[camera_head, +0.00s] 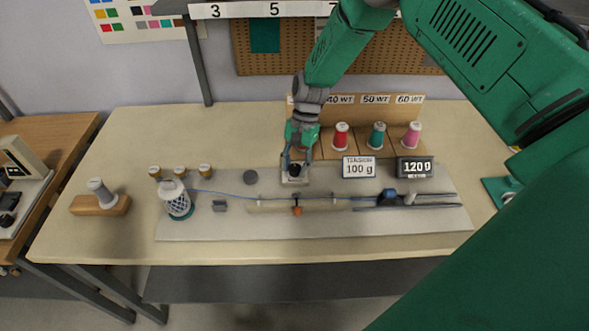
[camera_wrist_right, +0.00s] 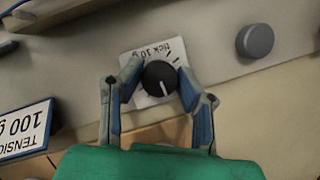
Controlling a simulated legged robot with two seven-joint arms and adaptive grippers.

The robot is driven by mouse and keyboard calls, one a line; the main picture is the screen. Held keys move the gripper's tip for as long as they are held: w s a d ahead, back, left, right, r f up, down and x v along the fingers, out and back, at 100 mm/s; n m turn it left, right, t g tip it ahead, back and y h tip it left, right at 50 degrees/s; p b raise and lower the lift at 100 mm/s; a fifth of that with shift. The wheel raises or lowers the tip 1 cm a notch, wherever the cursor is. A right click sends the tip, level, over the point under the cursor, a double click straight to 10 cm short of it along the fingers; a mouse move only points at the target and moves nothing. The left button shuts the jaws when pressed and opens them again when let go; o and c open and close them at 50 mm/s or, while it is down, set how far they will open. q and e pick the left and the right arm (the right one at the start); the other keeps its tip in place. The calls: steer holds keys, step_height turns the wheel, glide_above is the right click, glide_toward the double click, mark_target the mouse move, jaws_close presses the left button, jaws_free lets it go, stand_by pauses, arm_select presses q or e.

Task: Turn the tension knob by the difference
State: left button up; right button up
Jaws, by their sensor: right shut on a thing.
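The tension knob (camera_wrist_right: 160,78) is black with a white pointer line. It sits on a white plate (camera_wrist_right: 145,50) whose print reads "tick 10 g". My right gripper (camera_head: 295,168) comes down on the knob from above. In the wrist view its fingers (camera_wrist_right: 160,82) are shut on the knob's two sides. A white sign (camera_head: 358,167) reads "TENSION 100 g". A dark display (camera_head: 415,167) beside it reads "120 g". My left gripper is in neither view.
A blue thread (camera_head: 235,195) runs across the grey board (camera_head: 330,222) from a netted cone (camera_head: 177,199). A grey round knob (camera_head: 250,177) stands left of the gripper. Red, green and pink spools (camera_head: 377,136) stand behind.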

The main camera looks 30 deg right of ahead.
steer(key=n+b, duration=0.1)
steer(key=n, duration=0.1)
steer(key=n+g+h, duration=0.1)
steer(key=n, duration=0.1)
steer(key=shift+w+n+b, duration=0.3)
steer(key=shift+w+b, duration=0.05)
steer(key=shift+b, duration=0.05)
steer(key=shift+r+n+g+h+b, duration=0.1)
steer(key=shift+n+g+h+b, duration=0.3)
steer(key=shift+n, duration=0.9)
steer(key=shift+r+n+g+h+b, duration=0.1)
steer(key=shift+n+h, duration=0.6)
steer(key=shift+n, duration=0.6)
steer(key=o, duration=1.1)
steer(key=shift+f, duration=0.2)
